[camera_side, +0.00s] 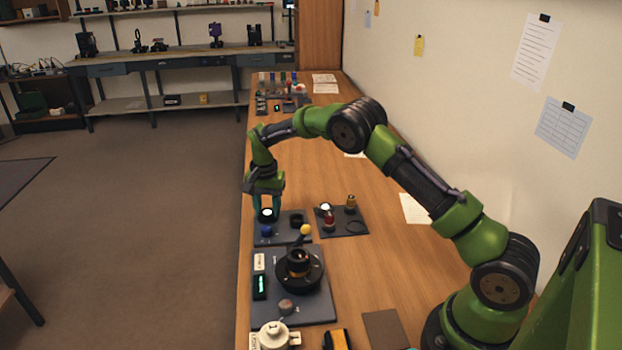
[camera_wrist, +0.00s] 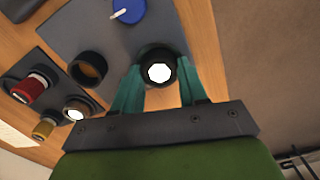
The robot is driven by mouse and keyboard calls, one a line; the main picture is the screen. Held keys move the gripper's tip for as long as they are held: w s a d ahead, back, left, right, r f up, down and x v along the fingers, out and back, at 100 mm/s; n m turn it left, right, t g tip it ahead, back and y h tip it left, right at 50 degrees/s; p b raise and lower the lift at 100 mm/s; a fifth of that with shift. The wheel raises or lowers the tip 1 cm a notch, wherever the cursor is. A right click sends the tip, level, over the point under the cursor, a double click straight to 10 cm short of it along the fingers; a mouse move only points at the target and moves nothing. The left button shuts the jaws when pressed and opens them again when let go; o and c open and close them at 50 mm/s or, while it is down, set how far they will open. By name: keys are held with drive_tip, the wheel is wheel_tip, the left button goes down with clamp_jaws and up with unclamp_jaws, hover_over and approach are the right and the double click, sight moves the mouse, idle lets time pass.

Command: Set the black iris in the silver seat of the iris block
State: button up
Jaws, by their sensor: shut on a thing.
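My gripper (camera_side: 266,208) is low over the far left of the grey block (camera_side: 283,240) with the blue knob (camera_side: 267,231). In the wrist view its teal fingers (camera_wrist: 160,88) are shut on the black iris (camera_wrist: 157,51), a dark ring around a bright white, many-sided opening. The blue knob (camera_wrist: 128,10), with a white pointer, lies beyond the iris. The silver seat does not show clearly; the iris and fingers may cover it. I cannot tell whether the iris touches the block.
A dark open ring (camera_wrist: 88,68) stands on the same block. A neighbouring plate holds a red part (camera_side: 328,221), a brass part (camera_side: 350,203) and a lit ring (camera_wrist: 76,112). Nearer stands a black stepped mount (camera_side: 298,270). The table's left edge is close.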

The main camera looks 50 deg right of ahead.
drive_tip(key=o, duration=1.5)
drive_tip(key=shift+o, duration=0.2)
drive_tip(key=shift+r, duration=3.5)
